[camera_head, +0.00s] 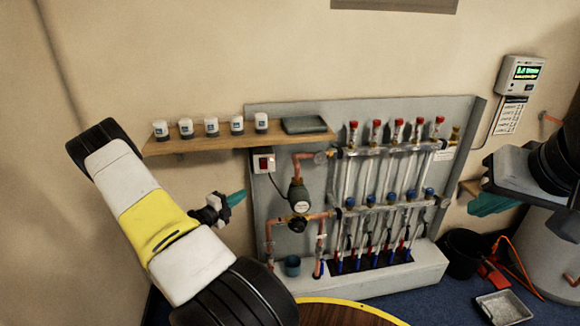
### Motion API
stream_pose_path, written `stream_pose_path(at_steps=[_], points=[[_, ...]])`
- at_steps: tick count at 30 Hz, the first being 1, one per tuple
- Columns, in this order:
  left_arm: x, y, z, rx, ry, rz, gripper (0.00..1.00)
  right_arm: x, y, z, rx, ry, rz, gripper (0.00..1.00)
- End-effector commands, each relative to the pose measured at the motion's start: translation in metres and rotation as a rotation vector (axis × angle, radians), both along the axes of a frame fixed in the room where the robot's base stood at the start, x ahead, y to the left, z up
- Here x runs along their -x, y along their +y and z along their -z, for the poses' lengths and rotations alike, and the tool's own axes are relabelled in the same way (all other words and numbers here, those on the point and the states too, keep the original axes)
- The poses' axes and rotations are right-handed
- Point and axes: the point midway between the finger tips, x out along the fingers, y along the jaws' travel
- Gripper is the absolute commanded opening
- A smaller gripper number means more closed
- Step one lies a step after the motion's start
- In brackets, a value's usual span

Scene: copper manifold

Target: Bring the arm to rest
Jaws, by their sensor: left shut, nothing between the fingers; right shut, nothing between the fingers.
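My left arm comes in from the left, white with a yellow band. My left gripper (238,198) has teal fingers, which are shut and empty in front of the left edge of the grey manifold panel (262,130). My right gripper (490,206) is at the right, its teal fingers shut and empty, pointing left beside the panel's right edge. The copper manifold (390,150) has a row of red-capped upright tubes with blue valves below. Neither gripper appears to hold anything. Much of the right arm is outside the picture.
A wooden shelf (200,143) carries several small white jars and a grey tray (304,125). A wall controller (520,75) hangs at upper right. A black bucket (462,254), a metal tray (503,307) and a pale tank (545,240) stand at lower right. A yellow-edged round surface (340,312) is in front.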

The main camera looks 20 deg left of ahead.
Motion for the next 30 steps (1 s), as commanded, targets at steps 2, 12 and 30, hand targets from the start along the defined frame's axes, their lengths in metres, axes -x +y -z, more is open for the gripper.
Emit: stream_pose_path(at_steps=[2, 12, 30], points=[[0.000, 0.000, 0.000, 0.000, 0.000, 0.000, 0.00, 0.000, 0.000, 0.000, 0.000, 0.000, 0.000, 0.00], [-0.019, -0.103, -0.084, -0.452, -0.111, 0.399, 0.00, 0.000, 0.000, 0.000, 0.000, 0.000, 0.000, 0.00], [0.132, -0.324, -0.247, -2.010, -1.141, 1.577, 0.00, 0.000, 0.000, 0.000, 0.000, 0.000, 0.000, 0.00]])
